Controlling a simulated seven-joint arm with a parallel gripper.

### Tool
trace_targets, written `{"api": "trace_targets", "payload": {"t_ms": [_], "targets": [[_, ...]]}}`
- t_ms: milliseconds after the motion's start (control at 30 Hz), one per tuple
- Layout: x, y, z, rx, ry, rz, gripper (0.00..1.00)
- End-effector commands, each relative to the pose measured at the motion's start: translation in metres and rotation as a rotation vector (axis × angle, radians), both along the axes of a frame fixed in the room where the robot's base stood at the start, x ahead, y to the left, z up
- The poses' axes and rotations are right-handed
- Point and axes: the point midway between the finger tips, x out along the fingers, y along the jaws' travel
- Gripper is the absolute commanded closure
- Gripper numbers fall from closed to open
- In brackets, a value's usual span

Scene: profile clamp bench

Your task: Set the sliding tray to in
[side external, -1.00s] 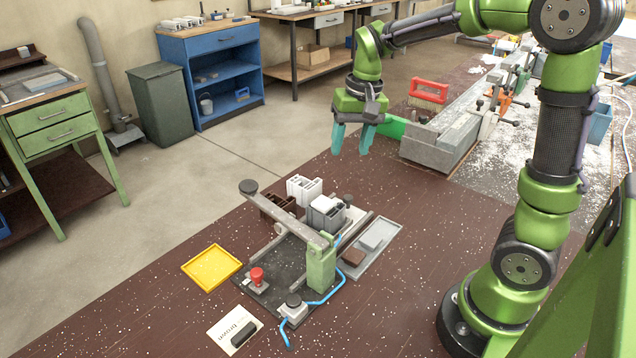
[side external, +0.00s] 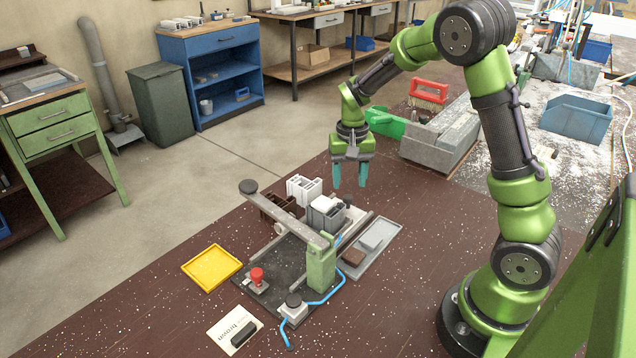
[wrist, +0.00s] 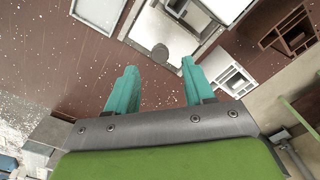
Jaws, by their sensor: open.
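The clamp fixture stands on the brown bench, with a dark base plate (side external: 277,268). At its far end lies a pale plate with a dark round knob (side external: 347,200), which looks like the sliding tray. In the wrist view the pale tray (wrist: 143,30) shows between rails, with its dark knob (wrist: 160,51) near the edge facing me. My gripper (side external: 349,184) is open and empty, pointing down, above and beyond that far end. In the wrist view its teal fingers (wrist: 158,85) are apart, with the knob ahead between them. How far the tray is slid is unclear.
White (side external: 304,190) and brown (side external: 275,207) profiles stand left. A grey tray (side external: 385,240) with blocks lies right, a yellow tray (side external: 211,267) left.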

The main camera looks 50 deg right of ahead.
Motion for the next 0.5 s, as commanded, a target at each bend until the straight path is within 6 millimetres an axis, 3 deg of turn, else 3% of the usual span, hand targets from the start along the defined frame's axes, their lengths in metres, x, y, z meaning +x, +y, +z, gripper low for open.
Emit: {"api": "trace_targets", "payload": {"t_ms": [200,500], "targets": [[0.000,0.000,-0.033,0.000,0.001,-0.001,0.47],[0.000,0.000,-0.044,0.001,-0.001,-0.001,0.47]]}}
